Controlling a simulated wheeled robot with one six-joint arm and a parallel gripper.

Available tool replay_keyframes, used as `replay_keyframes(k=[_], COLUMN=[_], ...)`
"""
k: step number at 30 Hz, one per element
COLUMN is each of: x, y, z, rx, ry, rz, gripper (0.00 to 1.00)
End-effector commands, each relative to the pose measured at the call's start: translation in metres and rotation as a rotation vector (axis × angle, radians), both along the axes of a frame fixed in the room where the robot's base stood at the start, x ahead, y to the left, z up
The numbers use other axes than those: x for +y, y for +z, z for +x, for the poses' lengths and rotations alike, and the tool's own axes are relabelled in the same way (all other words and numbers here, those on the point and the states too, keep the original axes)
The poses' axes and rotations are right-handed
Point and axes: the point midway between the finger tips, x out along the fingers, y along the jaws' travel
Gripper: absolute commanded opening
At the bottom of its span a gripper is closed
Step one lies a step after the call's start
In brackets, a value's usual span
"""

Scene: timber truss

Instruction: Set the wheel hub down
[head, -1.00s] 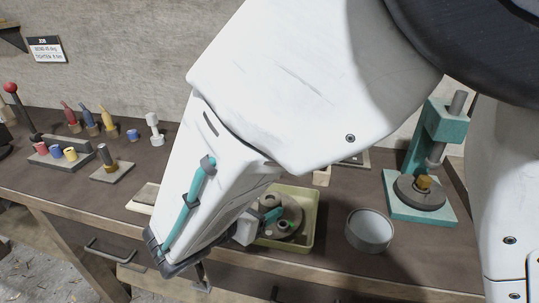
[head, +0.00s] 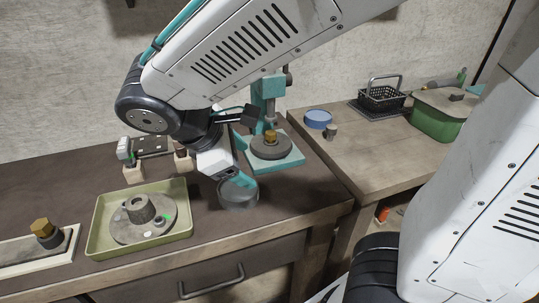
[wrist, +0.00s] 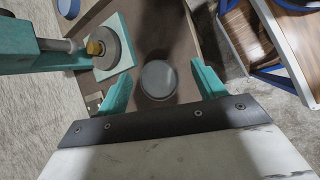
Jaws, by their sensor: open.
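The wheel hub (head: 140,209), a grey flanged disc with a raised central collar, lies in the pale green tray (head: 97,232). A small ring with a green mark sits on its flange. My gripper (head: 240,181) is right of the tray, at the round grey tin (head: 238,198). In the wrist view my gripper's teal fingers (wrist: 162,70) are wide apart, with the tin (wrist: 158,84) showing between them and nothing held. The arm hides part of the tin's rim in the head view. The hub is not visible in the wrist view.
A teal press (head: 268,88) carrying a grey disc with a brass nut (head: 270,139) stands behind the tin. A block with a brass cap (head: 46,236) is left of the tray. The right bench holds a blue round lid (head: 317,118), black basket (head: 382,97) and green bin (head: 440,118).

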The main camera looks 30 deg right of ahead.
Motion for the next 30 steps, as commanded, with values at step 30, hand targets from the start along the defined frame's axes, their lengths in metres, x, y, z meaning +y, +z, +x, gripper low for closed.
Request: replay_keyframes(k=[30], x=[-0.075], y=[0.018], z=[-0.121], rx=[-0.34], ry=[-1.094], rz=[0.669], gripper=[0.69])
